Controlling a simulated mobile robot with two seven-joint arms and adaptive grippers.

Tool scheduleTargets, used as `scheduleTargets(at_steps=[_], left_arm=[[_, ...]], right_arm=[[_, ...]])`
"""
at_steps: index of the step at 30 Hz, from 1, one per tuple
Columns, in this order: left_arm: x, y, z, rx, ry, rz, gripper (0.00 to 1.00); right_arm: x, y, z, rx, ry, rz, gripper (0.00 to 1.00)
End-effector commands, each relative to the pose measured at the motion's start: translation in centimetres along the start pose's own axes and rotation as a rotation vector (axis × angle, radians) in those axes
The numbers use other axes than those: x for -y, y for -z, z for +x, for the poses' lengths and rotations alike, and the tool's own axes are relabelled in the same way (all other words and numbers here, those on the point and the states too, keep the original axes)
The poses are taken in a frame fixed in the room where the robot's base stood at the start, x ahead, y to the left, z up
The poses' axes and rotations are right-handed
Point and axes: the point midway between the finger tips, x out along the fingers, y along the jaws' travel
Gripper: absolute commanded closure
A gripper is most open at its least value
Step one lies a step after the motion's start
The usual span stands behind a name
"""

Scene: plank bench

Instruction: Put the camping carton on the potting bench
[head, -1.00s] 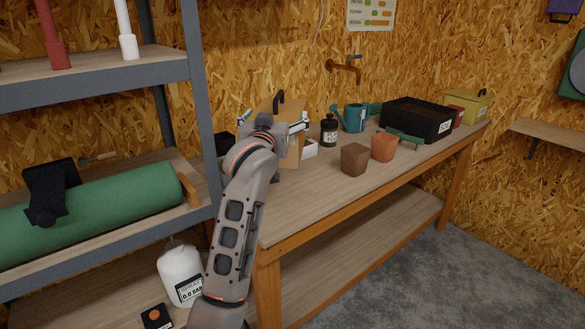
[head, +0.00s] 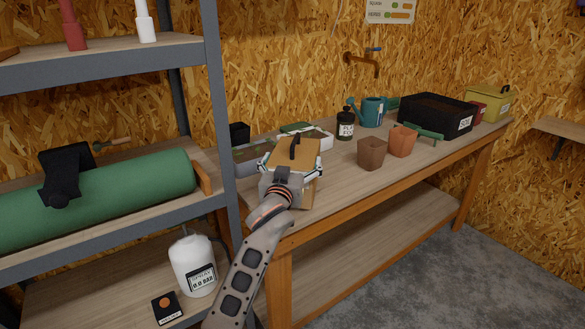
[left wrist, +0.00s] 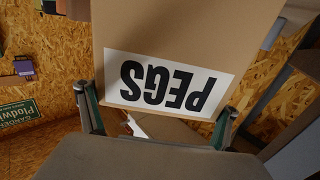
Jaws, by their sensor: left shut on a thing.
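The camping carton is a brown cardboard box (head: 290,153) with a black handle on top. It is at the near left end of the potting bench (head: 335,195). In the left wrist view the carton (left wrist: 190,25) fills the upper middle and bears a white label reading PEGS, upside down there. My left gripper (head: 291,171) is shut on the carton, with a finger along each side. I cannot tell whether the carton's base touches the bench top, as my gripper and arm cover its lower front. My right gripper is not in view.
Behind the carton are a grey tray (head: 252,158) and a white box (head: 318,138). To the right stand a dark bottle (head: 345,124), brown pot (head: 371,153), terracotta pot (head: 402,141), teal watering can (head: 372,112) and black crate (head: 432,118). A shelf post (head: 218,110) rises close left.

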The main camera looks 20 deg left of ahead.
Motion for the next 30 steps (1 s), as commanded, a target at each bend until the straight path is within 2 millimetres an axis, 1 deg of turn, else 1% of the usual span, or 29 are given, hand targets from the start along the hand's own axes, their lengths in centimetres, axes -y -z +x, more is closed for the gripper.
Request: scheduleTargets(at_steps=[1,4,11,12,13,23,26,30], left_arm=[[-0.1,-0.4,0.0,-0.007,-0.002,-0.002,0.66],[-0.1,-1.1,0.0,-0.007,-0.002,-0.001,0.66],[-0.1,-1.1,0.0,-0.009,-0.002,-0.003,0.66],[-0.1,-1.5,0.0,-0.002,-0.001,-0.001,0.08],[-0.1,-1.5,0.0,-0.002,-0.001,-0.001,0.00],[0.0,-1.5,-0.3,-0.002,-0.001,-0.001,0.00],[-0.1,-1.5,-1.1,-0.002,-0.001,-0.001,0.00],[0.0,-1.5,-3.6,-0.002,-0.001,-0.002,0.00]], right_arm=[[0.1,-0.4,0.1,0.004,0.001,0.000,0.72],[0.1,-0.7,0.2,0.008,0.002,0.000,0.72],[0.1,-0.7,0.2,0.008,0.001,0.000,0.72],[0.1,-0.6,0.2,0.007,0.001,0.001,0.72],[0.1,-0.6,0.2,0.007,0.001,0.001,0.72],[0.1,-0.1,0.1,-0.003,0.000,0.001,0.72],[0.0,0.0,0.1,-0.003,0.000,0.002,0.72],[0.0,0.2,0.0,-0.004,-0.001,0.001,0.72]])
